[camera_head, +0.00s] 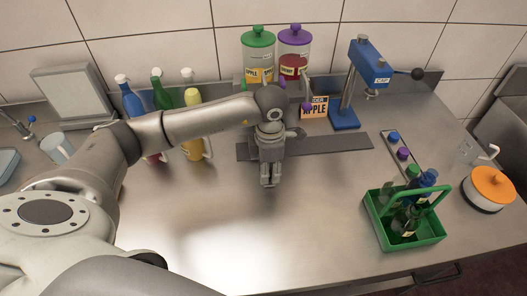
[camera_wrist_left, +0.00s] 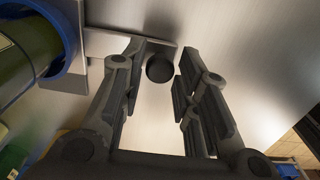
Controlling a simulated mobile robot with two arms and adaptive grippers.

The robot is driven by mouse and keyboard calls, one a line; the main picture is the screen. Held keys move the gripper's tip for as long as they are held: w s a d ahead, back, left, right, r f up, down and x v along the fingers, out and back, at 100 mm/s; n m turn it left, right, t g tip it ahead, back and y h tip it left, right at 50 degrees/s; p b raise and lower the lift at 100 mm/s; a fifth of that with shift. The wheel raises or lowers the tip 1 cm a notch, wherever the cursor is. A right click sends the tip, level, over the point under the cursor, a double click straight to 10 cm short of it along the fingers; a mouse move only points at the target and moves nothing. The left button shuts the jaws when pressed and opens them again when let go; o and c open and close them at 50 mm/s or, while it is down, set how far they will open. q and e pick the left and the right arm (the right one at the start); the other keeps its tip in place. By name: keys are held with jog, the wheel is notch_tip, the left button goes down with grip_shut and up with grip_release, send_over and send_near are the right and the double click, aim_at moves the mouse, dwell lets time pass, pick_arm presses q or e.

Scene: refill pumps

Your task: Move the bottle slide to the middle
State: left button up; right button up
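The dark slide rail (camera_head: 335,143) lies along the bench below the two dispensers. My left gripper (camera_head: 267,183) points down at the rail's left part and hides what is behind it. In the left wrist view, a round black knob (camera_wrist_left: 160,68) shows between the open fingers of the left gripper (camera_wrist_left: 158,60), with gaps on both sides. A grey metal plate (camera_wrist_left: 103,14) and a blue ring holder (camera_wrist_left: 66,50) around a green bottle (camera_wrist_left: 25,40) are at the upper left; they look like the bottle slide. My right gripper is not in view.
Dispensers with green (camera_head: 258,36) and purple (camera_head: 294,33) lids stand behind the rail. A blue capper press (camera_head: 362,70) is to their right. Several bottles stand left, behind my arm. A green crate (camera_head: 408,240) with bottles is at the right. The bench's front middle is clear.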

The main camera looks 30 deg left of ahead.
pick_arm(q)
jog(key=c, duration=0.4)
jog(key=shift+o, duration=0.2)
jog(key=shift+w+d+b, duration=0.65)
jog(key=shift+w+d, duration=0.3)
jog(key=shift+d, duration=0.3)
jog(key=shift+w+d+b, duration=0.6)
jog(key=shift+w+d, duration=0.3)
jog(key=shift+d, duration=0.3)
jog(key=shift+w+d+f+b, duration=0.1)
jog(key=shift+w+d+b, duration=0.85)
jog(key=shift+d, duration=0.45)
jog(key=shift+w+d+b, duration=0.7)
jog(key=shift+w+d, duration=0.3)
jog(key=shift+d, duration=0.25)
jog(key=shift+w+d+b, duration=0.65)
jog(key=shift+w+d, duration=0.3)
jog(key=shift+d, duration=0.35)
jog(key=shift+w+d+b, duration=0.7)
jog(key=shift+w+d, duration=0.3)
jog(key=shift+d, duration=0.25)
jog(key=o, duration=0.9)
notch_tip(320, 180, up, 12)
jog(key=shift+r, duration=0.1)
